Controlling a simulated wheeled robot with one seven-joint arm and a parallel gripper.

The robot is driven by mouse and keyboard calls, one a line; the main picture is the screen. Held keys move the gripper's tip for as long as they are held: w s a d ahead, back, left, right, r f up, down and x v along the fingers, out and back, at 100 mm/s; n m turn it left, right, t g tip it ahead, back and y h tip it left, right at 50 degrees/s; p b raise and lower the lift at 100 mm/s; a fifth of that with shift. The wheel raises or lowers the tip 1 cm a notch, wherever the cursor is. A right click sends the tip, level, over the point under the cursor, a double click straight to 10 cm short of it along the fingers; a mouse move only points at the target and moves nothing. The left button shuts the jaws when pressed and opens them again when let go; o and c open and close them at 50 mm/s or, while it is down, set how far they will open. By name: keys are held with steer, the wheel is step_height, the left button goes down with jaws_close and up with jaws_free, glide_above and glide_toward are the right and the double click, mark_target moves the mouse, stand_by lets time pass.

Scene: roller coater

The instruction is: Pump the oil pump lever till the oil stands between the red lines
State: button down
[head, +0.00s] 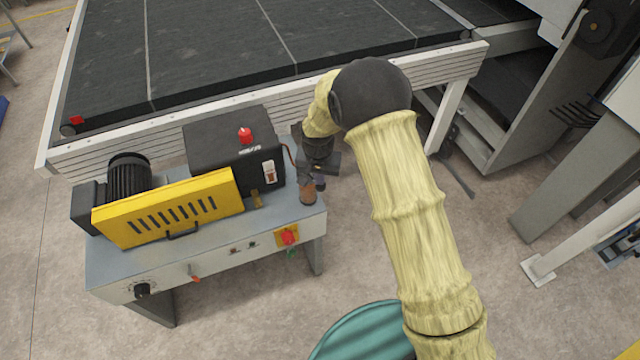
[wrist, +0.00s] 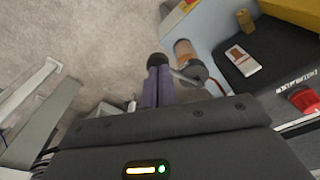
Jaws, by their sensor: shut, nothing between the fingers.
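The oil pump (head: 308,194) is a small copper-brown cylinder at the right end of the grey bench; it also shows in the wrist view (wrist: 184,50). A grey metal piece (wrist: 190,75) sits by it, and a black knob (wrist: 157,59), apparently the lever's end, shows just beyond my fingertips. My gripper (wrist: 159,72) is shut and empty, its fingers close to or touching the knob; I cannot tell which. In the head view my gripper (head: 320,182) partly hides the pump and lever. A pale gauge plate (head: 270,172) is on the black box; its oil level is too small to read.
The black box (head: 225,140) has a red knob (head: 245,135) on top. A yellow guard (head: 168,210) and motor (head: 128,176) stand left of it. The conveyor frame (head: 270,95) runs behind.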

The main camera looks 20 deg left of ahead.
steer(key=shift+f, duration=0.15)
step_height(320, 180, down, 4)
steer(key=b, duration=0.3)
steer(key=shift+f, duration=0.1)
stand_by(0.5)
steer(key=shift+s, duration=0.1)
steer(key=s+r, duration=0.1)
steer(key=s, duration=0.2)
step_height(320, 180, up, 17)
steer(key=b, duration=0.3)
glide_above(319, 187)
steer(key=s, duration=0.4)
steer(key=shift+w+d+r, duration=0.1)
steer(key=shift+d+r, duration=0.05)
stand_by(0.7)
